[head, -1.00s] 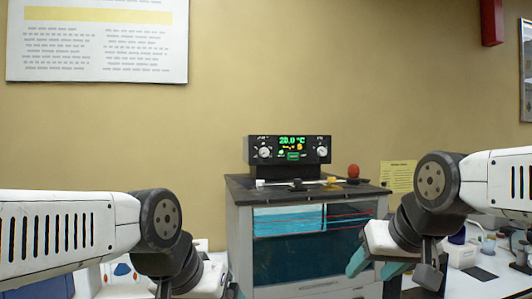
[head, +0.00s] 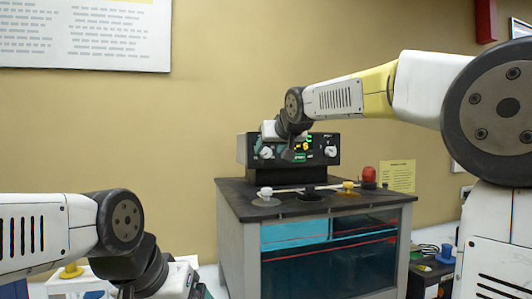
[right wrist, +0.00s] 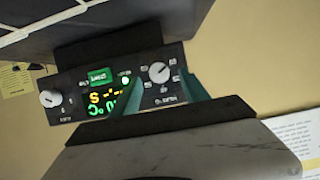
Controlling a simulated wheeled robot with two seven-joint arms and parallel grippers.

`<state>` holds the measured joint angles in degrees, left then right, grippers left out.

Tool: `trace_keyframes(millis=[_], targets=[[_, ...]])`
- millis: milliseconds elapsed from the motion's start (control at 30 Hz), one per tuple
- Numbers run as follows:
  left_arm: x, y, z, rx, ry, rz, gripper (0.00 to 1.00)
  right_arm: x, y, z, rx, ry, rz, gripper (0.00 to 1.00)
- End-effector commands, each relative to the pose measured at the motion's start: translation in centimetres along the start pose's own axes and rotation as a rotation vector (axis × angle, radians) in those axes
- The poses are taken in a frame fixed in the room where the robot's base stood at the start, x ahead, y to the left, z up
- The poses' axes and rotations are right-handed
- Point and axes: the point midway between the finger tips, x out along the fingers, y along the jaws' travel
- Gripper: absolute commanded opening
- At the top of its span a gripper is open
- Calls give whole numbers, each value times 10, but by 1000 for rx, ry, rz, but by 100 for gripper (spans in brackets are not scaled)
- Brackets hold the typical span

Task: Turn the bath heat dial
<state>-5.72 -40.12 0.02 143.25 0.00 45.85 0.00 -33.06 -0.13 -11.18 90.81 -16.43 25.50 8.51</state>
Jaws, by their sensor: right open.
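The black control box (head: 240,150) with a lit display stands on the bath cabinet (head: 232,205). It has a white dial on its left (head: 266,153) and another on its right (head: 330,152); their labels are too small to read. My right gripper (right wrist: 160,92) is open in front of the left-hand dial. The right wrist view is upside down and shows that dial (right wrist: 159,72) between the two teal fingers; I cannot tell whether they touch it. My left gripper (head: 198,291) is low at the left, mostly cut off by the bottom edge.
A red knob (head: 369,173), a yellow-topped part (head: 348,185) and a white round part (head: 265,196) sit on the cabinet top. A yellow notice (head: 397,175) is on the wall. A blue and yellow piece (head: 446,252) stands at the right.

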Motion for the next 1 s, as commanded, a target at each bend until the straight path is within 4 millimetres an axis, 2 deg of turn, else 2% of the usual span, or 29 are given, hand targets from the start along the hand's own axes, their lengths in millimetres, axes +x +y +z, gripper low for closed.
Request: trace_keyframes(millis=[100, 233, 567, 667, 800, 867, 1000], targets=[[0, 0, 0, 0, 0, 0, 86, 19, 0, 1, 1, -2, 1, 53], [0, 0, 0, 0, 0, 0, 86, 31, 1, 0, 1, 0, 1, 53], [0, 0, 0, 0, 0, 0, 86, 36, 1, 0, 1, 1, 1, 53], [0, 0, 0, 0, 0, 0, 86, 36, 1, 0, 1, 1, 1, 38], [0, 0, 0, 0, 0, 0, 86, 36, 1, 0, 1, 0, 1, 10], [0, 0, 0, 0, 0, 0, 86, 36, 1, 0, 1, 0, 1, 0], [0, 0, 0, 0, 0, 0, 86, 36, 1, 0, 3, 0, 0, 0]])
